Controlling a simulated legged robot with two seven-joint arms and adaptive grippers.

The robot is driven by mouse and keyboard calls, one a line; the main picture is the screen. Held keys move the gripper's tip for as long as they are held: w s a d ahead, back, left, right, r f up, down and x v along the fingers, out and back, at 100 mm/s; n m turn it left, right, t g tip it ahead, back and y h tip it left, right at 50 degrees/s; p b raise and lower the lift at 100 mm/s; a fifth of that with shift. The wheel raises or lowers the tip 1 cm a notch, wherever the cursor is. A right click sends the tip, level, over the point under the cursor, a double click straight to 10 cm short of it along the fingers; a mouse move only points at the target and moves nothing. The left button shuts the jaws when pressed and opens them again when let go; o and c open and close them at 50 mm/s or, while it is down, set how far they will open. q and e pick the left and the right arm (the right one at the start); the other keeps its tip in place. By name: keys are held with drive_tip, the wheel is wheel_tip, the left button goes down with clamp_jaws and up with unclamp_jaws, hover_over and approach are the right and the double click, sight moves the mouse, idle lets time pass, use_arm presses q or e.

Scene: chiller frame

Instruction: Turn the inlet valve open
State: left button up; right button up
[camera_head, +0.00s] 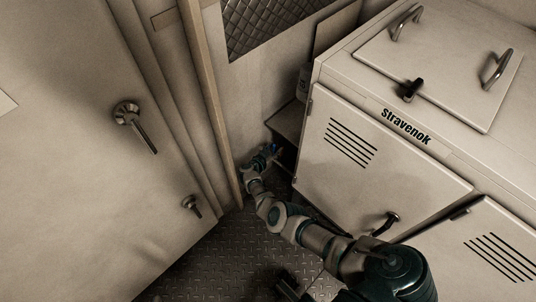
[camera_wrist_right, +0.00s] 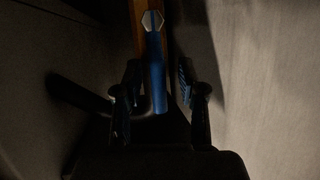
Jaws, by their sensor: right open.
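The inlet valve shows in the right wrist view as a blue lever (camera_wrist_right: 156,75) with a pale hex nut (camera_wrist_right: 152,21) at its top. A brown-orange pipe (camera_wrist_right: 138,25) runs behind it. My right gripper (camera_wrist_right: 158,88) is open, with one dark finger on each side of the lever's lower part. I cannot tell whether either finger touches it. In the head view my right gripper (camera_head: 268,152) is small, deep in the gap left of the chiller, by a small blue spot (camera_head: 275,147).
The white chiller cabinet (camera_head: 350,170), marked Stravenok, stands close right of my right arm. A pale door (camera_head: 70,150) with dark handles (camera_head: 133,120) is on the left. The tread-plate floor (camera_head: 225,255) is between them. A dark curved bar (camera_wrist_right: 78,97) lies left of the fingers.

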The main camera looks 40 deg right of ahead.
drive_tip(key=v, duration=1.1)
drive_tip(key=shift+a, duration=0.2)
